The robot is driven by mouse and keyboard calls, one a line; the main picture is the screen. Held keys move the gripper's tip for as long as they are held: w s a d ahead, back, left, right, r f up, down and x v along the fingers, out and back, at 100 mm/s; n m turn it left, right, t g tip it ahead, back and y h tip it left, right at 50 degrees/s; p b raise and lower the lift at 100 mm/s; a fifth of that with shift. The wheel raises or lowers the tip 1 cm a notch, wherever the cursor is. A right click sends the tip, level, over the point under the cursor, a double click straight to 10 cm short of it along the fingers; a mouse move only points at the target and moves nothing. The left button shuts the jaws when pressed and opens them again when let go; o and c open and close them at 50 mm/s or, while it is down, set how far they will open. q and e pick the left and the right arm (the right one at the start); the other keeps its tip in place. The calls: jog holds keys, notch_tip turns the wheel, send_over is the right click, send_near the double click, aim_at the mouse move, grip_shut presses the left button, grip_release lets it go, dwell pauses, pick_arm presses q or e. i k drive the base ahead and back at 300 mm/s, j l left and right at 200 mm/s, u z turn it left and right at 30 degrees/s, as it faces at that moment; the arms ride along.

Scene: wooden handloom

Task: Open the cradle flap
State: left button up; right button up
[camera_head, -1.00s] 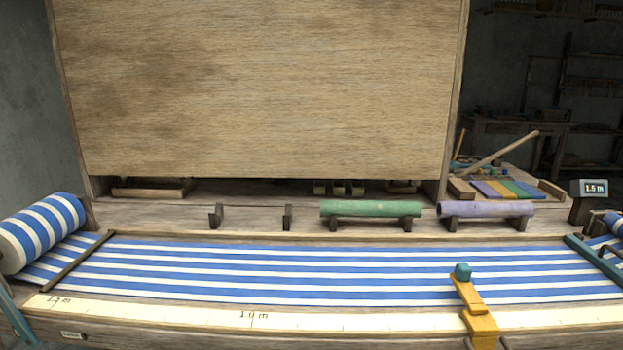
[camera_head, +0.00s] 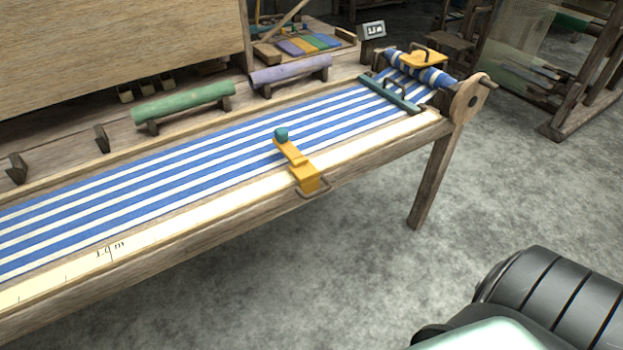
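A yellow plate with a dark handle (camera_head: 421,57) lies over the blue-and-white cloth roll (camera_head: 436,77) at the loom's right end. It looks like the cradle flap, lying down across the roll, but I cannot be sure of its hinge or catch. A round wooden end piece (camera_head: 470,101) stands beside the roll. A teal bar with a handle (camera_head: 391,94) lies across the cloth just left of the roll. Neither of my grippers is in view. Part of my own arm shows at the lower right, well away from the roll.
Striped cloth (camera_head: 190,165) runs along the loom. A yellow clamp with a teal knob (camera_head: 297,165) sits on the front edge. Green (camera_head: 184,102) and purple (camera_head: 290,72) rolls rest behind. The floor (camera_head: 400,250) in front is clear; another wooden frame (camera_head: 575,110) stands right.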

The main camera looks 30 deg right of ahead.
aim_at(424, 52)
jog(key=l+z, duration=0.1)
jog(key=z, duration=1.65)
